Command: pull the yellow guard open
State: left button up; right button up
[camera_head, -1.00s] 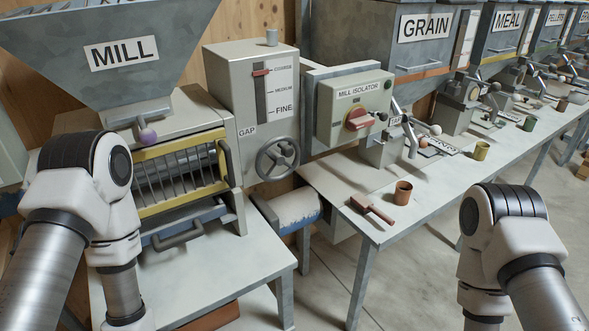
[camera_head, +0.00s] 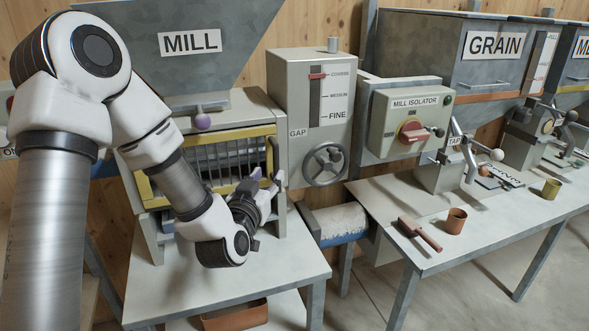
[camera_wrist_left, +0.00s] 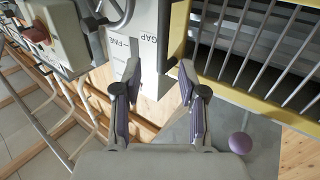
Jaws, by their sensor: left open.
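The yellow guard (camera_head: 232,134) is a yellow frame with grey bars across the front of the mill, below the hopper. It looks closed. My left arm hides its lower middle part. My left gripper (camera_head: 265,182) is in front of the guard's right end, its fingers pointing up and to the right. In the left wrist view the gripper (camera_wrist_left: 159,76) is open with nothing between its fingers. My right gripper is not in view.
A purple knob (camera_head: 202,121) hangs under the mill hopper (camera_head: 165,75). The gap box (camera_head: 310,90) with its handwheel (camera_head: 326,164) stands close right of the guard. The mill isolator (camera_head: 412,120) is farther right. The bench top (camera_head: 230,275) before the mill is clear.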

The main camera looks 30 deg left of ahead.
aim_at(275, 162)
pick_arm(q)
jog(key=p+x, duration=0.1)
jog(key=x, duration=0.7)
jog(key=shift+a, duration=0.2)
jog(key=shift+s+r, duration=0.1)
grip_shut()
